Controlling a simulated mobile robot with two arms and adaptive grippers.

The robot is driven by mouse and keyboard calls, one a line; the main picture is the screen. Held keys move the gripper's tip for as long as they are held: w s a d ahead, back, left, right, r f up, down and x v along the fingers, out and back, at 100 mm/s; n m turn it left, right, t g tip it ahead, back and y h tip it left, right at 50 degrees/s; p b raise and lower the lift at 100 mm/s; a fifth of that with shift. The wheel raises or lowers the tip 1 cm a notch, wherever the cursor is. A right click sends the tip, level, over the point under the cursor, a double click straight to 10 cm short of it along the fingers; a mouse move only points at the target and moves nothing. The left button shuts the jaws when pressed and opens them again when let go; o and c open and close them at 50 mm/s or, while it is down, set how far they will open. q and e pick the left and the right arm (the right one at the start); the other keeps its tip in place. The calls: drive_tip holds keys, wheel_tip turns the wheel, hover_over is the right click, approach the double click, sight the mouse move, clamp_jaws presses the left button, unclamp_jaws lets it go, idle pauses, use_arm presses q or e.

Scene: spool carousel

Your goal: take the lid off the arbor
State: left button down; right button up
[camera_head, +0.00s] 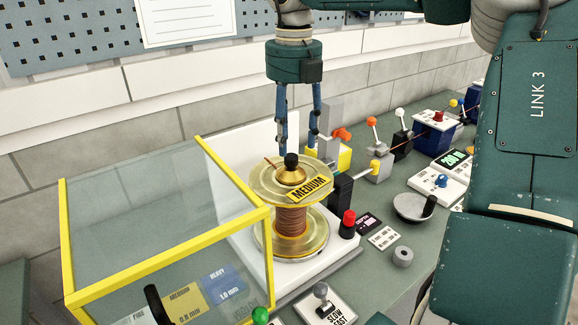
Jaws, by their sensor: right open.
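A brass cone-shaped lid (291,175) with a black knob (291,160) sits on top of the spool. The spool (291,220) stands upright, with clear yellowish flanges, copper-coloured wire and a "MEDIUM" label (310,189). The arbor inside the spool is hidden. My right gripper (298,148) points down just above and behind the knob, its two blue fingers apart and nothing between them. Whether the fingers straddle the knob in depth is hard to tell. My left gripper is not in view.
A yellow-framed clear guard (233,178) stands left of the spool. To the right are a black block (340,192), a red button (347,222), a grey dish (414,207) and several levers. A grey-white wall runs behind.

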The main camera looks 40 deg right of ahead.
sight(291, 156)
drive_tip(key=shift+f, duration=0.4)
drive_tip(key=f+p, duration=0.1)
drive_tip(key=f, duration=0.2)
drive_tip(key=w+f+p, duration=0.1)
drive_tip(key=f, duration=0.1)
drive_tip(key=shift+w+d+p, duration=0.1)
drive_tip(key=shift+d+p, duration=0.2)
drive_tip(key=shift+f, duration=0.3)
drive_tip(key=shift+c, duration=0.8)
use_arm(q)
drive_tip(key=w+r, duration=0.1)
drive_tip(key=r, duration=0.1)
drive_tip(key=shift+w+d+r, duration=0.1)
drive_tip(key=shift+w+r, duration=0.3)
use_arm(e)
clamp_jaws()
